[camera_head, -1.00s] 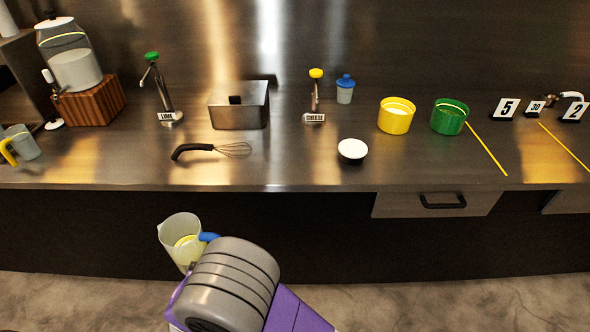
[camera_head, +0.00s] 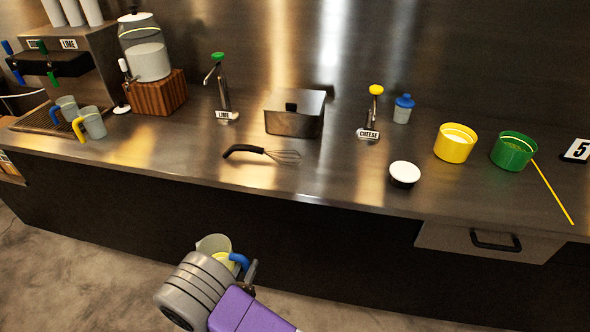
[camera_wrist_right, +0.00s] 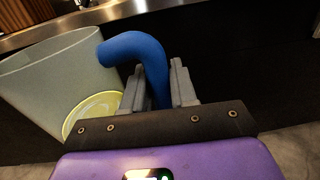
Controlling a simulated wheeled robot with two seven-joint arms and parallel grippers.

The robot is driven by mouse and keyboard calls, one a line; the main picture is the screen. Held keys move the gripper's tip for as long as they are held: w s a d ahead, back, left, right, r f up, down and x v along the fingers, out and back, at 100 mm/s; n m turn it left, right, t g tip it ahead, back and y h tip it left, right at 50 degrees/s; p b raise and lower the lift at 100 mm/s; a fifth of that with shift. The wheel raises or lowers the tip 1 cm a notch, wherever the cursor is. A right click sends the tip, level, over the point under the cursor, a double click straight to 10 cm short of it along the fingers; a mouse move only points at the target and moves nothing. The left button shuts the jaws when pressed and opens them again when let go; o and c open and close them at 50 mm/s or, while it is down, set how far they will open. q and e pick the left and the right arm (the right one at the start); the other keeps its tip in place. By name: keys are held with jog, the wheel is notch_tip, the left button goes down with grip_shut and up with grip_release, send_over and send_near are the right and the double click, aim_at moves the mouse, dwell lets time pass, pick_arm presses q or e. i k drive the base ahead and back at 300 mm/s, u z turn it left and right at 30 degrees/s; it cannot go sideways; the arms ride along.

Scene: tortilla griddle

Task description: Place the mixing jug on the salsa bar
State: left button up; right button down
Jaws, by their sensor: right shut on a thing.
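The mixing jug (camera_head: 213,244) is a clear grey pitcher with a blue handle and something yellow inside. My right gripper (camera_head: 250,268) is shut on its blue handle and holds it in front of the counter, below the counter top. In the right wrist view the jug (camera_wrist_right: 60,75) fills the left side, a little tilted, and the fingers (camera_wrist_right: 160,85) sit on both sides of the blue handle. The steel counter (camera_head: 330,180) carries the salsa items. My left gripper is not in view.
A whisk (camera_head: 262,152), a steel box (camera_head: 294,115), a white-topped bowl (camera_head: 404,172), a yellow tub (camera_head: 455,143) and a green tub (camera_head: 513,150) stand on the counter. Two more jugs (camera_head: 94,122) are at the left by a dispenser. The counter front near the whisk is clear.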

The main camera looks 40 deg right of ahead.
aim_at(330, 171)
jog(key=u, duration=1.8)
jog(key=k, duration=1.45)
jog(key=z, duration=1.7)
